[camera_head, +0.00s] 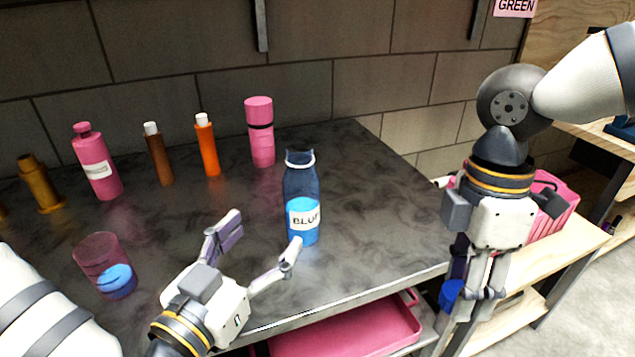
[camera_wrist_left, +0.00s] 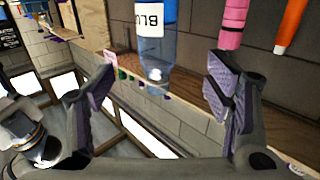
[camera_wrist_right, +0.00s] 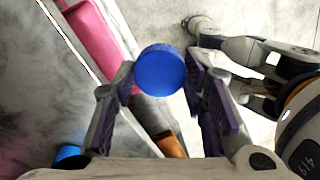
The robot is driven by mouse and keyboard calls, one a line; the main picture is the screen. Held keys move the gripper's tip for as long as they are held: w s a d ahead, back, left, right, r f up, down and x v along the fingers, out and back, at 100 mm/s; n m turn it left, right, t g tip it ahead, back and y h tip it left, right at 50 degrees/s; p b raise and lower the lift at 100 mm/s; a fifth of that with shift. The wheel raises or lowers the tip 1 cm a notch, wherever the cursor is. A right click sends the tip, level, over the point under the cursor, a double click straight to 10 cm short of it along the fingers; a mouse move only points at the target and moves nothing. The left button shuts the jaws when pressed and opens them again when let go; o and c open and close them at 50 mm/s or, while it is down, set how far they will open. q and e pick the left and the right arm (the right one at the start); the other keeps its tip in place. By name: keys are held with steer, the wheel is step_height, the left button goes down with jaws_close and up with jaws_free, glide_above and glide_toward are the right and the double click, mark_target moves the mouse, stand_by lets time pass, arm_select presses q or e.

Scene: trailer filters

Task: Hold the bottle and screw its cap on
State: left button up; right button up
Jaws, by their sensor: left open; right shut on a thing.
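The blue bottle (camera_head: 302,190) stands upright and uncapped on the dark table, with a label reading BLUE. My left gripper (camera_head: 262,235) is open in front of the bottle and to its left, with its fingers apart and nothing between them. In the left wrist view the bottle (camera_wrist_left: 155,50) shows beyond the gap between the open fingers. My right gripper (camera_head: 474,290) points down past the table's right edge and is shut on the blue cap (camera_head: 451,295). In the right wrist view the round cap (camera_wrist_right: 160,70) sits between the fingertips.
A pink flask (camera_head: 260,135), orange bottle (camera_head: 208,150), brown bottle (camera_head: 159,158) and pink bottle (camera_head: 96,165) stand farther back. A clear pink cup (camera_head: 103,265) stands at the left. A pink tray (camera_head: 350,335) lies below the table's front edge. Table right of the bottle is clear.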

mark_target(293, 206)
arm_select(q)
steer(key=shift+w+d, duration=0.15)
steer(key=shift+w, duration=0.15)
arm_select(e)
steer(key=shift+w+d, duration=0.2)
steer(key=shift+w, duration=0.15)
steer(key=shift+s+a+r, duration=0.1)
steer(key=shift+s+a, duration=0.1)
steer(key=shift+s, duration=0.15)
arm_select(q)
steer(key=x, duration=0.5)
steer(key=shift+w+d, duration=0.1)
steer(key=shift+w, duration=0.05)
arm_select(e)
steer(key=shift+f, duration=0.6)
arm_select(q)
steer(key=shift+w+d, duration=0.2)
steer(key=shift+w, duration=0.25)
steer(key=x, duration=0.2)
steer(key=b+x, duration=0.1)
steer(key=x, duration=0.2)
steer(key=shift+d+f, duration=0.2)
steer(key=shift+f, duration=0.05)
arm_select(e)
steer(key=shift+w+f, duration=0.1)
steer(key=shift+f, duration=0.55)
arm_select(q)
steer(key=shift+c, duration=0.6)
